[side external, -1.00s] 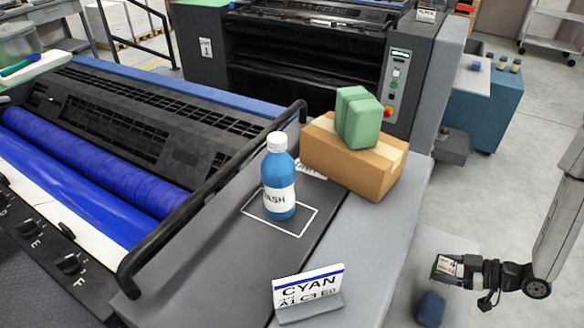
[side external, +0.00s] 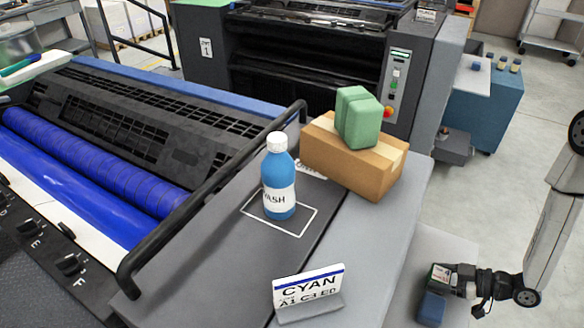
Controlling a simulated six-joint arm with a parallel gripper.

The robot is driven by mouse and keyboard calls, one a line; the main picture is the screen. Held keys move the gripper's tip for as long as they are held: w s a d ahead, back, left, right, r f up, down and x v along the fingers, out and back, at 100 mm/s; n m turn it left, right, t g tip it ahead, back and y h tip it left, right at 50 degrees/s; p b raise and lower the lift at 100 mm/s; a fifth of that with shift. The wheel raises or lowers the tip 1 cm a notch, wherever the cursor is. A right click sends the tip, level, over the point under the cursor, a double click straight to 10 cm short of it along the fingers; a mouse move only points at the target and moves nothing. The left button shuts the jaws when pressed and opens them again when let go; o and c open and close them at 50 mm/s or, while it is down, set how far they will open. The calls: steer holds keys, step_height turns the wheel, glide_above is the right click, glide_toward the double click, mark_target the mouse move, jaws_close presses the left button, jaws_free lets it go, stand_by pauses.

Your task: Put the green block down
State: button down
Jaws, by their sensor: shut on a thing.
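A green block (side external: 357,118) with a groove down it rests on top of a brown cardboard box (side external: 350,165), well away from my gripper. The fingertips are hard to make out. The blue block stands at a pale grey surface (side external: 455,250); I cannot tell whether it touches it.
A blue bottle (side external: 278,185) with a white cap stands inside a white outline on the dark shelf. A CYAN sign (side external: 308,293) stands at the front. The grey ledge (side external: 370,235) between sign and box is clear. A black rail (side external: 215,190) runs alongside the rollers.

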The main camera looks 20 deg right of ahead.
steer(key=shift+c, duration=1.2)
jaws_free()
steer(key=shift+f, duration=0.1)
steer(key=shift+s+r, duration=0.1)
steer(key=shift+r, duration=0.1)
steer(key=v, duration=1.1)
steer(key=shift+s+d+r, duration=0.2)
steer(key=shift+s+d, duration=0.05)
steer(key=shift+d, duration=0.05)
